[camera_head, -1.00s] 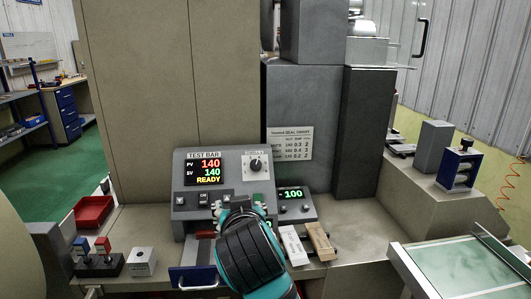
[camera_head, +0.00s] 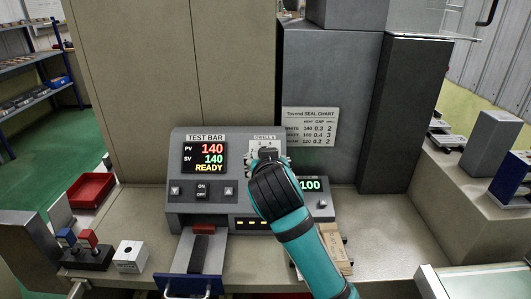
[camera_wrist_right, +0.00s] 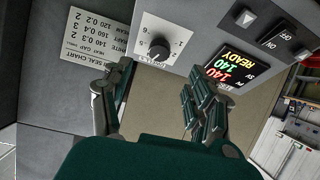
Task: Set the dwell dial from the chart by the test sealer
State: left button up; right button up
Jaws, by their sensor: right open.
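The test sealer (camera_head: 215,207) is a grey sloped console. Its display (camera_head: 205,157) reads PV 140, SV 140, READY. The dwell dial (camera_wrist_right: 158,48) is a round dark knob on a white numbered plate, seen in the right wrist view. In the head view my gripper hides the knob, and only part of the plate (camera_head: 262,144) shows. The seal chart (camera_head: 310,127) hangs right of the sealer, with rows 140 0.3 2, 160 0.4 3 and 120 0.2 2. My right gripper (camera_wrist_right: 155,95) is open and empty, its fingers apart before the dial, not around it. My left gripper is out of view.
A second green display (camera_head: 311,185) reading 100 stands just right of the sealer. A blue-fronted drawer (camera_head: 190,286) sticks out below.

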jog(key=x, duration=0.5)
jog(key=shift+w+d+p, duration=0.1)
jog(key=shift+w+p, duration=0.25)
jog(key=shift+w, duration=0.1)
jog(key=x, duration=0.3)
jog(key=shift+w+f, duration=0.15)
jog(key=shift+f, duration=0.05)
jog(key=shift+w+f, duration=0.1)
jog(key=shift+w, duration=0.15)
jog(key=c, duration=1.1)
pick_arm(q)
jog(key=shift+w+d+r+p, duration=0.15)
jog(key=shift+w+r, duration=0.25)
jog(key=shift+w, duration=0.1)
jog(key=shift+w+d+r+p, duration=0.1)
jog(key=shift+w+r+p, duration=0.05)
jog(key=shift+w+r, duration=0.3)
pick_arm(e)
jog(key=shift+c, duration=0.2)
